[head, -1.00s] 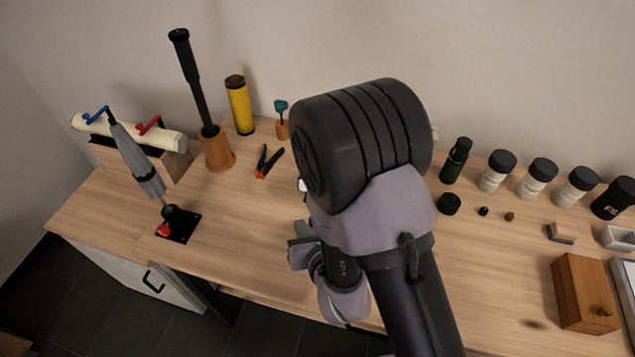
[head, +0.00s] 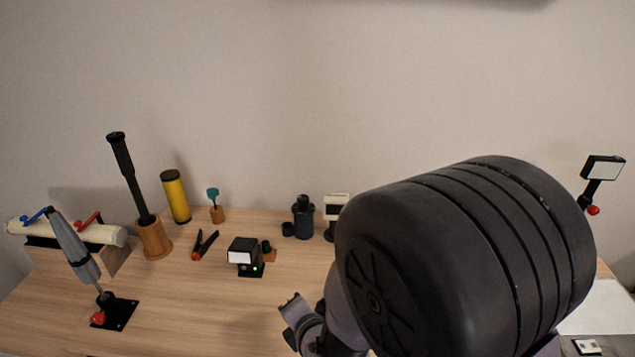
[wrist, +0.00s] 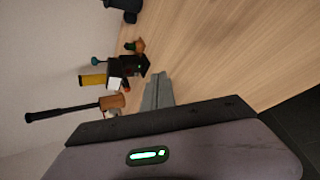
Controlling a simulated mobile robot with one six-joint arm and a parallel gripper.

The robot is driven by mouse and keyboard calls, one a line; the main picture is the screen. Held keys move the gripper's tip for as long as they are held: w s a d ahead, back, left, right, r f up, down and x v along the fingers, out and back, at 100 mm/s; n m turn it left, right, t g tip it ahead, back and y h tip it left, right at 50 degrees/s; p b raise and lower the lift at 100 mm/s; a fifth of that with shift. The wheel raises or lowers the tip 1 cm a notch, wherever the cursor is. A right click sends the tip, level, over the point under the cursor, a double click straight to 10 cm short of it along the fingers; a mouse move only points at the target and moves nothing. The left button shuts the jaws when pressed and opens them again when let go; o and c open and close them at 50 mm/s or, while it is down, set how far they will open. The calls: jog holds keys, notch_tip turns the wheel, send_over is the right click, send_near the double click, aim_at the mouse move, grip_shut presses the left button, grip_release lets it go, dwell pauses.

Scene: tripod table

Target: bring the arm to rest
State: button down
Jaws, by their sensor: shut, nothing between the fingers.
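My arm fills the lower right of the head view with a large dark rounded joint. My gripper (head: 293,309) shows low in the middle of the head view, above the wooden table (head: 190,300). Its grey fingers (wrist: 157,90) are closed together in the wrist view with nothing between them. A small black device with a white face and a green light (head: 245,256) stands on the table beyond my gripper, apart from it. My arm hides much of the right part of the table.
Orange-black pliers (head: 204,245) lie nearby. A black bottle (head: 303,218) stands at the back.

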jog(key=s+d+r+m+g+h, duration=0.1)
jog(key=s+d+r+m, duration=0.2)
jog(key=d+r+m, duration=0.45)
jog(key=s+d+r+m+g+h, duration=0.1)
jog(key=s+d+r+m, duration=0.35)
jog(key=m, duration=0.65)
jog(key=s+d+r+m+g, duration=0.1)
jog(key=s+r+m, duration=0.1)
jog(key=s+m, duration=0.4)
jog(key=s+d+r+m+g, duration=0.1)
jog(key=s+r+m, duration=0.2)
jog(key=s+m, duration=0.3)
jog(key=shift+d+m, duration=0.4)
jog(key=shift+m, duration=0.05)
